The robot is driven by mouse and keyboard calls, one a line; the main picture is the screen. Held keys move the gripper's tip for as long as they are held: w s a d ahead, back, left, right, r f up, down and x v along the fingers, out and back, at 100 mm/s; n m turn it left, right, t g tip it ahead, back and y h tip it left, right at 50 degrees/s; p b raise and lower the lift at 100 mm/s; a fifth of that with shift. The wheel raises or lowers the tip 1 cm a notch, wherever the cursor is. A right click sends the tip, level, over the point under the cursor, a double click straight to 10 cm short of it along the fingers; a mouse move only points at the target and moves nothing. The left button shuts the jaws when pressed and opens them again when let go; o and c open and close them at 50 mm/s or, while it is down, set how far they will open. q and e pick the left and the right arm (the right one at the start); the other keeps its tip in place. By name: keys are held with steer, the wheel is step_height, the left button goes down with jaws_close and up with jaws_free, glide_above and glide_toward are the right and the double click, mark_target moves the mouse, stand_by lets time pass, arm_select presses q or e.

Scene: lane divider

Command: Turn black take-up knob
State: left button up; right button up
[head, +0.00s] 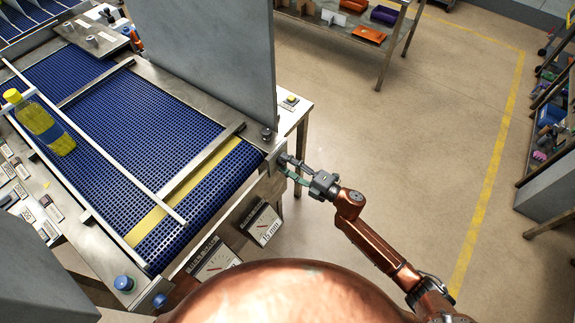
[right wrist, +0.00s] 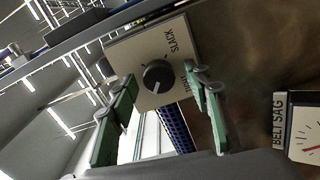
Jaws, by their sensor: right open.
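The black take-up knob (right wrist: 157,76) shows in the right wrist view on a pale plate (right wrist: 136,50). The plate reads SLACK at its upper right; a second word is partly covered by a finger. The knob's white pointer mark points down-left in that view. My right gripper (right wrist: 160,84) is open, its two green fingers on either side of the knob, with gaps visible. Whether the tips are level with the knob in depth I cannot tell. In the head view my right gripper (head: 289,169) is at the conveyor's near right corner, where the knob is mostly hidden. My left gripper is not in view.
The blue conveyor belt (head: 130,110) has a thin rail across it and a yellow-capped bottle (head: 42,122). A grey upright panel (head: 215,60) stands behind the corner. Gauges (head: 263,224) hang on the near side; one, labelled BELT SAG (right wrist: 305,130), is right of the gripper.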

steer(key=shift+d, duration=0.1)
steer(key=v, duration=1.2)
